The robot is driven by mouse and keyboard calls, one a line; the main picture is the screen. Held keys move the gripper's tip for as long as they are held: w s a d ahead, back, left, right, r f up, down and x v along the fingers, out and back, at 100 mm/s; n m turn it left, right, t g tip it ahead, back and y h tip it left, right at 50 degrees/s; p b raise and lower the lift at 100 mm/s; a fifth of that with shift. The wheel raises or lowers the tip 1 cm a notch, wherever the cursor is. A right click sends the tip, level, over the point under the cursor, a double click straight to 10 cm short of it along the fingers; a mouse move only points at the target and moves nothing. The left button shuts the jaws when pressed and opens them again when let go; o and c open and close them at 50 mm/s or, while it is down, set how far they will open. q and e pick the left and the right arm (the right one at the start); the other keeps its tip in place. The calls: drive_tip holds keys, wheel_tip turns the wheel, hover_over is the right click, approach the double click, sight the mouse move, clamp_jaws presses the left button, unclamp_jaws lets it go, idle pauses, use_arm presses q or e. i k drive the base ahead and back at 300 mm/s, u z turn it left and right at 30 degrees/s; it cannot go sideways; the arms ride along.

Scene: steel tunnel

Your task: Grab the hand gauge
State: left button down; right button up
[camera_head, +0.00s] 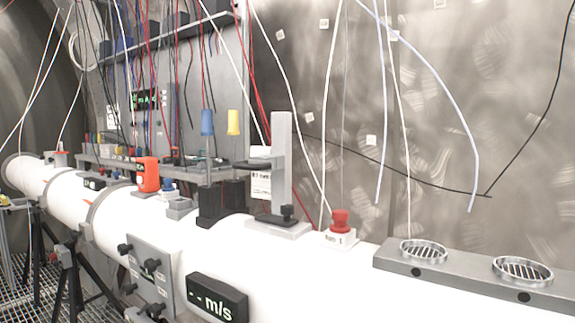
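No object in the camera_head view is clearly labelled as a hand gauge. An upright orange-red device (148,174) stands on top of the white pipe, left of centre, and looks the most like a hand-held gauge. Its base is near a grey block, and its small details are too small to read. Neither of my grippers is in the view, and nothing is seen touching the device.
The long white pipe (75,198) crosses the view. On it are an "m/s" display (217,300), a grey stand (280,165), a red-topped button box (340,232) and a grey bar with round grilles (470,277). Several cables (383,100) hang above.

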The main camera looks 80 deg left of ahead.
sight(146, 167)
drive_tip(key=u, duration=0.85)
drive_tip(key=k, duration=1.1)
drive_tip(key=u, duration=1.85)
drive_tip(key=i, duration=0.65)
drive_tip(key=u, duration=1.9)
drive_tip(key=i, duration=2.9)
drive_tip(key=z, duration=2.85)
